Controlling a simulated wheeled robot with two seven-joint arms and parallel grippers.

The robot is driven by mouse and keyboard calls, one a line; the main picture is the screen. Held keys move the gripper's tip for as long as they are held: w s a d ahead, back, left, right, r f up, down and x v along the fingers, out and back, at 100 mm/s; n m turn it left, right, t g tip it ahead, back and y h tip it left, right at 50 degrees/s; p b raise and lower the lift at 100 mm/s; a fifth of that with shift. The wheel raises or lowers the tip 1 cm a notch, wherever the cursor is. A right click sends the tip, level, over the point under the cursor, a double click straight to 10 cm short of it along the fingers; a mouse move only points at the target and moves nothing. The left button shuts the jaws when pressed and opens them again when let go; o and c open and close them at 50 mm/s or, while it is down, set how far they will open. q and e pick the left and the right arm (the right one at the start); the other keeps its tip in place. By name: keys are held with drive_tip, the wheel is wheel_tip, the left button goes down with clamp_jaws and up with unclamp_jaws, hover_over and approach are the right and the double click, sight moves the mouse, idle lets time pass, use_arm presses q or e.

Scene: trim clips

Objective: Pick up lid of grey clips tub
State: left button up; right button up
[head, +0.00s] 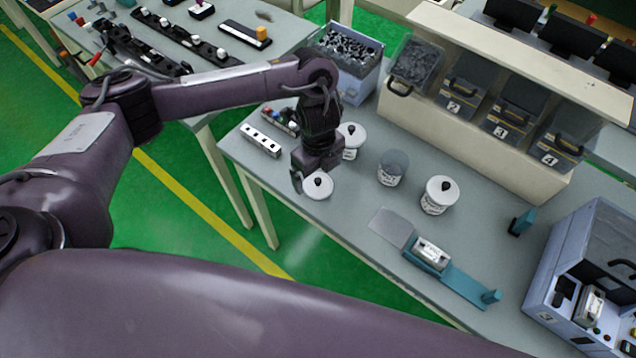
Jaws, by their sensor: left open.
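A white round lid with a black knob (319,190) lies flat on the grey table near its front left edge. My left gripper (308,180) is open and points down right at this lid, with a finger beside the knob; whether it touches cannot be told. An open tub with grey contents (392,168) stands to the right of the lid, without a lid on it. Two white tubs have lids with black knobs: one (352,141) behind my gripper, partly hidden, and one (440,194) to the right. My right gripper is not in view.
A white block with holes (261,141) lies left of the lid. A teal fixture (450,275) and a grey-blue machine (590,280) are at the right. A crate of dark parts (346,60) and a bin rack (490,120) stand behind.

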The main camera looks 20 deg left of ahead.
sight(319, 181)
use_arm(q)
drive_tip(key=shift+s+d+f, duration=0.1)
drive_tip(key=shift+f, duration=1.85)
drive_tip(key=c, duration=1.1)
drive_tip(key=shift+r, duration=0.1)
